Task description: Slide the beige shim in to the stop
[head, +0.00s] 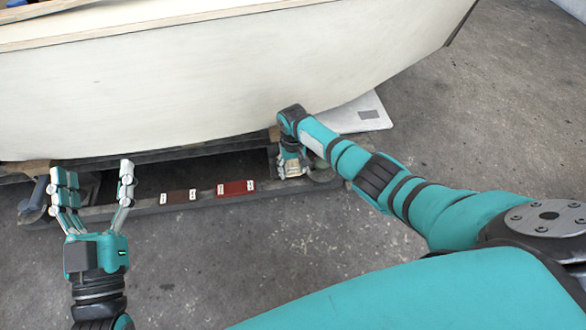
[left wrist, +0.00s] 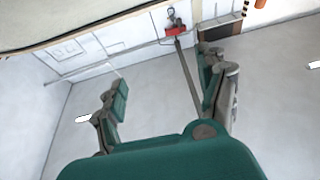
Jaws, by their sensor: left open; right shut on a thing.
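My right gripper (head: 291,168) is low beside the hull, at the right part of the cradle's front rail. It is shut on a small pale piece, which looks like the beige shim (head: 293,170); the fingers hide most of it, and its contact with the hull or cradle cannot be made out. My left gripper (head: 95,177) is open and empty, in front of the left part of the rail. In the left wrist view its open fingers (left wrist: 163,90) have nothing between them.
The pale plywood hull (head: 200,85) sits above a dark cradle rail (head: 150,208). A brown shim (head: 180,196) and a red shim (head: 236,188), with white labels, lie on the rail between my grippers. A white panel (head: 352,112) lies behind my right arm. The front floor is clear.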

